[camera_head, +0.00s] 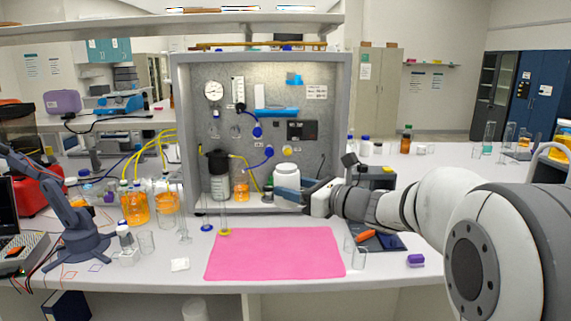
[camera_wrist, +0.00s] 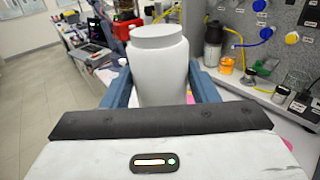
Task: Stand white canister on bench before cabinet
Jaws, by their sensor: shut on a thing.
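The white canister (camera_head: 287,175) is upright at the lower right of the open grey cabinet (camera_head: 344,110) in the head view. My gripper (camera_head: 288,194) reaches in from the right and is shut on it. In the wrist view the canister (camera_wrist: 159,70) stands between the two blue fingers of my gripper (camera_wrist: 160,93). Its base is hidden, so I cannot tell whether it touches a surface. The white bench (camera_head: 440,215) runs in front of the cabinet.
A pink mat (camera_head: 275,253) lies on the bench before the cabinet. A black-lidded vessel (camera_head: 218,172) and an orange-filled bottle (camera_head: 241,188) stand left of the canister. Glass cylinders stand at the mat's left. Clear beakers and a dark tray (camera_head: 390,243) lie right of it.

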